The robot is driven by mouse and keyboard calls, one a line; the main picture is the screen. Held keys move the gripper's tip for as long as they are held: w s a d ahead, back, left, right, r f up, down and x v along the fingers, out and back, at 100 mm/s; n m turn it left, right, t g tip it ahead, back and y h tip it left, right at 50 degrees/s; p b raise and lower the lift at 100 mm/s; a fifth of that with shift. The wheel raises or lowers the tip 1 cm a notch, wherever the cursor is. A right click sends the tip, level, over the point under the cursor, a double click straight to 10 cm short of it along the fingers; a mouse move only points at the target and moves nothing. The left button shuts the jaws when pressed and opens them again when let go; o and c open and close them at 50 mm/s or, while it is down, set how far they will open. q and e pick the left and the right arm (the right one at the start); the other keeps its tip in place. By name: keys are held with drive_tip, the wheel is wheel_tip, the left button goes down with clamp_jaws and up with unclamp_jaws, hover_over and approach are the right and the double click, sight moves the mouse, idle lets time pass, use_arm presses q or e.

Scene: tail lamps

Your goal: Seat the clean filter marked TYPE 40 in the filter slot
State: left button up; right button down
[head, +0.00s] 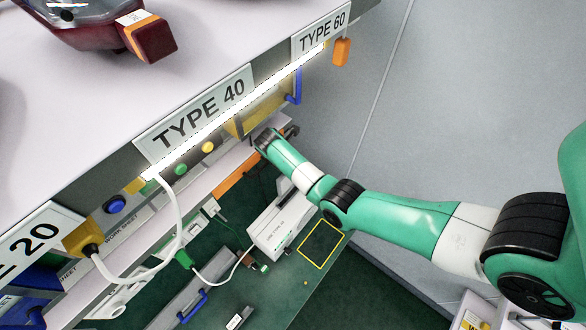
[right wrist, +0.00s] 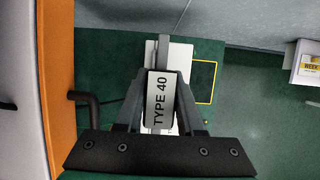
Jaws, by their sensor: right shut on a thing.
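In the right wrist view my right gripper (right wrist: 160,80) is shut on a narrow grey block marked TYPE 40 (right wrist: 159,103), the filter, held between both fingers. Part of a white box (right wrist: 180,58) shows behind it. In the head view my right arm reaches in from the right, and its gripper end (head: 272,138) is under the shelf edge, so the filter is hidden there. The white box (head: 282,220) stands on the green mat with small print that I cannot read clearly. I cannot make out the filter slot's opening. My left gripper is not in view.
A yellow-outlined square (head: 322,243) lies beside the white box. The shelf (head: 100,75) bears TYPE 40 (head: 198,112) and TYPE 60 (head: 322,33) signs. A white cable (head: 178,225) hangs below it. In the wrist view an orange edge (right wrist: 58,80) runs close on the left.

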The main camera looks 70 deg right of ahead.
drive_tip(key=shift+r, duration=0.1)
wheel_tip(320, 180, down, 6)
drive_tip(key=b, duration=0.4)
drive_tip(key=shift+r, duration=0.1)
idle(0.9)
drive_tip(key=shift+f+b, duration=2.25)
drive_tip(key=shift+f, duration=0.45)
drive_tip(key=shift+r, duration=0.1)
